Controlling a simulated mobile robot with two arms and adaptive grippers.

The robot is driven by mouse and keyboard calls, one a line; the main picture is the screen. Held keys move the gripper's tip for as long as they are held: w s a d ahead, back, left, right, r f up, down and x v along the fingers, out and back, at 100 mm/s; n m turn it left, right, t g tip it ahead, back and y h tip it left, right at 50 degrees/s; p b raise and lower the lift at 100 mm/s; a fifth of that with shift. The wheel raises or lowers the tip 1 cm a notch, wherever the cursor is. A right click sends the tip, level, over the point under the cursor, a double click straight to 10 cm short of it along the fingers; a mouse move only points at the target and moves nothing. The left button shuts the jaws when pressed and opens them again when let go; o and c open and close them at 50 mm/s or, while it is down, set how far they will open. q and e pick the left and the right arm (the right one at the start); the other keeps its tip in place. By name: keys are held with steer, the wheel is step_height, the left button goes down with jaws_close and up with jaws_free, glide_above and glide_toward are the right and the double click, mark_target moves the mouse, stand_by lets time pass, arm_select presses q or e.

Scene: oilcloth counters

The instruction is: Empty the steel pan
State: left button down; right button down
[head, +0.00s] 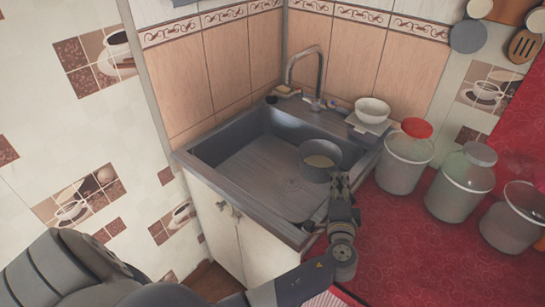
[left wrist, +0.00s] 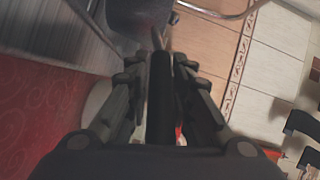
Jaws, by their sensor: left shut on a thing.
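The steel pan (head: 314,175) is over the right part of the sink (head: 240,173). It looks roughly upright, with something pale yellowish (head: 319,161) inside. My left gripper (head: 341,184) is at the pan's near right side, shut on its handle. In the left wrist view the dark handle (left wrist: 160,105) runs between the fingers of the gripper (left wrist: 158,78), and part of the pan (left wrist: 138,18) shows at the top. The pan's inside is hidden there. My right gripper is in neither view.
A faucet (head: 320,75) rises behind the basin. A white bowl (head: 373,107) stands at the sink's back right corner. Several glass jars, one with a red lid (head: 417,128), stand on the red counter (head: 410,250) to the right. The left part of the basin is clear.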

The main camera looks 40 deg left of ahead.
arm_select(q)
steer(key=shift+w+r, duration=0.3)
steer(key=shift+r, duration=0.1)
